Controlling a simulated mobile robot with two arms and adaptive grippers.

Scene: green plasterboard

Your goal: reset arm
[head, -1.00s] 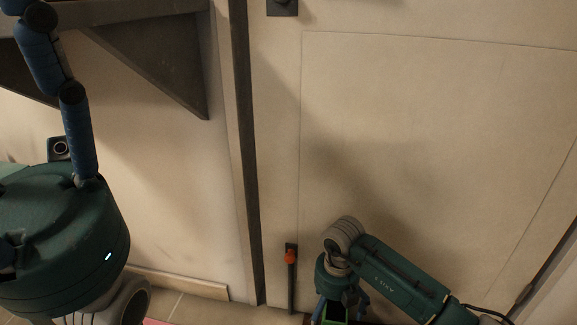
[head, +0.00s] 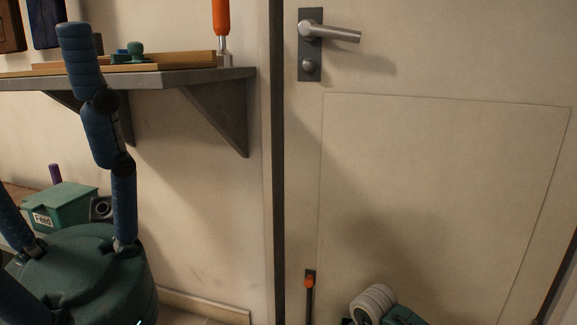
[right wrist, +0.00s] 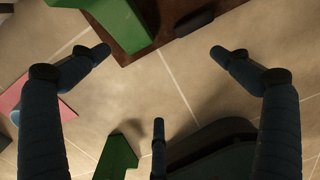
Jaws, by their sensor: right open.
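My left gripper (head: 60,120) is at the left of the head view. Its jointed blue fingers spread upward and leftward from a dark green palm, with no object seen between them. Some fingertips are cut off by the left edge. My right gripper (right wrist: 159,62) is open and empty in the right wrist view. Two dark fingers come in from the sides, a third from below, with tiled floor behind them. In the head view only a grey and green part of my right arm shows at the bottom edge.
A grey shelf (head: 200,78) with an orange-handled tool (head: 221,20) is on the wall behind my left gripper. A green box marked Feed (head: 62,207) stands lower left. A pale door (head: 440,160) with a metal handle (head: 335,33) is closed. The right wrist view shows green objects near the fingers.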

